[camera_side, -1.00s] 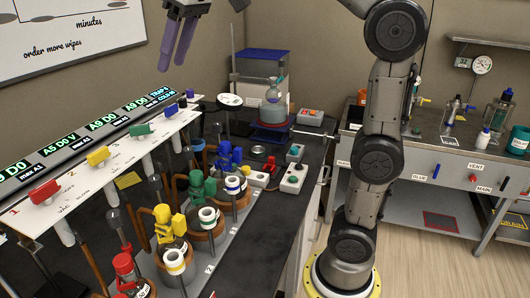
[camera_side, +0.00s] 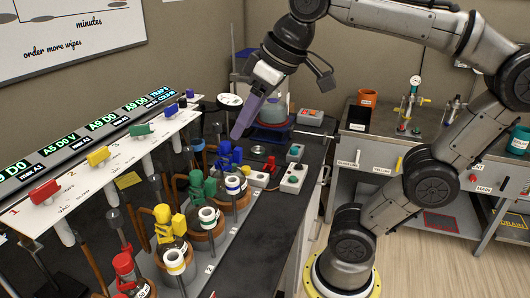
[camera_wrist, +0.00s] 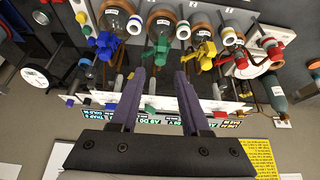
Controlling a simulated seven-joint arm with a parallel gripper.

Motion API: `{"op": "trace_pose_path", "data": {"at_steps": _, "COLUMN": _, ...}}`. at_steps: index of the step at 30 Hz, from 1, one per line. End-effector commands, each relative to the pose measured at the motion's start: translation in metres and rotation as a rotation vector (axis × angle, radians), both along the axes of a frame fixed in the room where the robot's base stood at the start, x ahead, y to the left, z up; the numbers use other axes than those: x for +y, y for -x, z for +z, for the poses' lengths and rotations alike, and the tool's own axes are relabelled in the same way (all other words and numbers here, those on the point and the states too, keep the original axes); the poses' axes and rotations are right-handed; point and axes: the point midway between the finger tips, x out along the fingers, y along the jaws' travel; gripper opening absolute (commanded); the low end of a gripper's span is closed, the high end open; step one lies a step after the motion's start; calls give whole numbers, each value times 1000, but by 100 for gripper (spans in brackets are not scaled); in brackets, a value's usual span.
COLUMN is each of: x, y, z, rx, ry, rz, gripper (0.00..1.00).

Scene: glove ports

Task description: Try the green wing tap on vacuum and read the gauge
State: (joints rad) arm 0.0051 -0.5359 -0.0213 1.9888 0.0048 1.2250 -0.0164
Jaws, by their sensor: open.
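A green wing handle (camera_side: 139,130) sits on the white sloped tap rail, between a yellow and a blue handle. A second green tap (camera_side: 203,187) stands on a brown flask; it also shows in the wrist view (camera_wrist: 157,50). A white round dial (camera_wrist: 36,77) shows at the left of the wrist view; its reading is too small to tell. My gripper (camera_side: 238,134) has purple fingers and hangs above the blue flask tap. In the wrist view my gripper (camera_wrist: 156,75) is open and empty, its fingertips framing the green flask tap, apart from it.
A yellow flask tap (camera_side: 168,222) and a red one (camera_side: 126,267) stand in front. Behind the flasks, digital displays (camera_side: 100,125) line the rail's back. A side bench (camera_side: 360,140) with bottles and a gauge (camera_side: 416,82) stands right.

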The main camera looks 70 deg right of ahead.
Motion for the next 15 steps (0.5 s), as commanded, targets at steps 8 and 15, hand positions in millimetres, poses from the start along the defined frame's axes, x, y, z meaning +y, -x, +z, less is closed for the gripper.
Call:
{"op": "trace_pose_path", "data": {"at_steps": 8, "x": 0, "y": 25, "z": -40, "rx": 1, "ry": 0, "rz": -1, "gripper": 46}}
{"op": "trace_pose_path", "data": {"at_steps": 15, "x": 0, "y": 35, "z": -59, "rx": 2, "ry": -1, "rz": -2, "gripper": 46}}
